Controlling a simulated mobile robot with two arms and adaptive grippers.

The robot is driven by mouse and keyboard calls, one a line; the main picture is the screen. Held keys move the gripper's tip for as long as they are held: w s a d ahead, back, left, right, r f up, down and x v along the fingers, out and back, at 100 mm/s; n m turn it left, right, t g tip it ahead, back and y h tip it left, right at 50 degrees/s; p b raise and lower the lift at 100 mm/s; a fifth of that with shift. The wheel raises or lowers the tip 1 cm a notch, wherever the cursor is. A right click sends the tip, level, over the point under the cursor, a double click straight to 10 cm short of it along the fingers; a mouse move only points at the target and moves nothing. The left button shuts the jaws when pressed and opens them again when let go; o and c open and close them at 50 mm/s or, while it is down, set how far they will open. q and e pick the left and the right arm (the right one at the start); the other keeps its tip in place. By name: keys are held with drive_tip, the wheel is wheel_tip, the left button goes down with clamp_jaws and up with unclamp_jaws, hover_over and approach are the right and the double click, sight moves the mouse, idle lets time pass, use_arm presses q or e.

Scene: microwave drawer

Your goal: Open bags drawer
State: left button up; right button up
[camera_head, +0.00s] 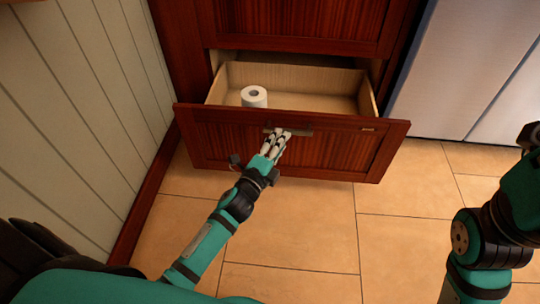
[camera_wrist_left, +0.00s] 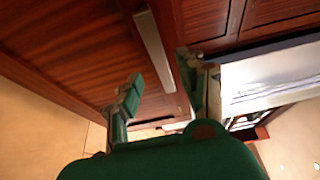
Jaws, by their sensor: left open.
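The dark red wooden drawer (camera_head: 220,140) is pulled well out, with its pale inside showing. A white paper roll (camera_head: 254,97) stands in it, towards the left. A grey bar handle (camera_head: 302,132) runs along the top middle of the drawer front, and it also shows in the left wrist view (camera_wrist_left: 154,48). My left gripper (camera_head: 279,136) is at the left part of the handle. In the left wrist view its fingers (camera_wrist_left: 163,92) are apart, with the handle just beyond the tips. I cannot tell whether they touch it. My right gripper is outside the picture.
A closed wooden front (camera_head: 300,22) is above the drawer. A pale panelled wall (camera_head: 85,100) stands close on the left, and a grey metal appliance (camera_head: 465,70) on the right. The tiled floor (camera_head: 300,225) in front is clear.

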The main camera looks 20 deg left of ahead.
use_arm(q)
drive_tip(key=s, duration=0.6)
drive_tip(key=shift+s+a, duration=0.3)
drive_tip(key=shift+a, duration=0.1)
